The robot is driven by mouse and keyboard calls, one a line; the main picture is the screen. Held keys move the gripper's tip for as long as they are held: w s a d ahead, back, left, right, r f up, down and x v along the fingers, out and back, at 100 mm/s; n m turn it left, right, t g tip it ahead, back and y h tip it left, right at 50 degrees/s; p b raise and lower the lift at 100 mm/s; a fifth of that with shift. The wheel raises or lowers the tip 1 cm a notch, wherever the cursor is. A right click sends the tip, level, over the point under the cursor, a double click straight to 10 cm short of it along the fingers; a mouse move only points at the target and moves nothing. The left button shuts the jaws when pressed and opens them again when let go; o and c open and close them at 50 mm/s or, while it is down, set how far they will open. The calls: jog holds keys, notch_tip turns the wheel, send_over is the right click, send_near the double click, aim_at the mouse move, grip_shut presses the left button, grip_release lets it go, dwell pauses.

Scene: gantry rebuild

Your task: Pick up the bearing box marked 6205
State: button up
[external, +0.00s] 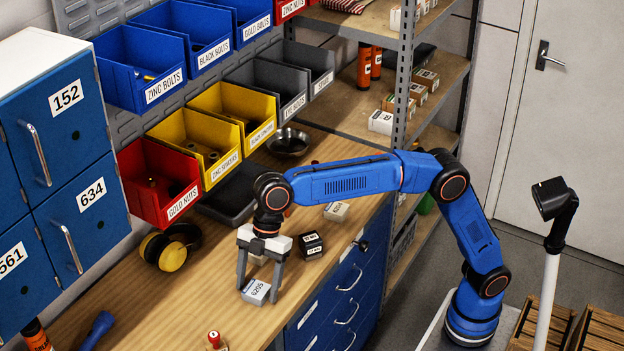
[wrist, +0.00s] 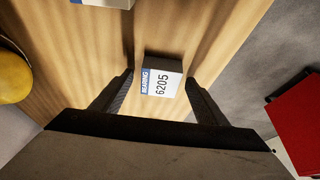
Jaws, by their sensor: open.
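The bearing box marked 6205 (external: 255,292) is a small box with a white label. It sits on the wooden bench top near the front edge. In the wrist view its label reads BEARING 6205 (wrist: 161,82), and one side looks dark. My gripper (external: 258,287) points down over the box with its fingers on either side. In the wrist view my gripper (wrist: 159,80) is open, with the box between the fingertips and a visible gap on both sides. Whether the fingertips reach down to the bench is hard to tell.
A black box (external: 311,246) and a pale box (external: 337,211) stand on the bench to the right. Yellow ear muffs (external: 172,250) lie to the left. A red-topped item (external: 214,340) stands nearer the front. Bins, including red gold nuts (external: 158,184), hang behind.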

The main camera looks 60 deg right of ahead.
jog(key=c, duration=1.2)
jog(key=shift+r, duration=0.15)
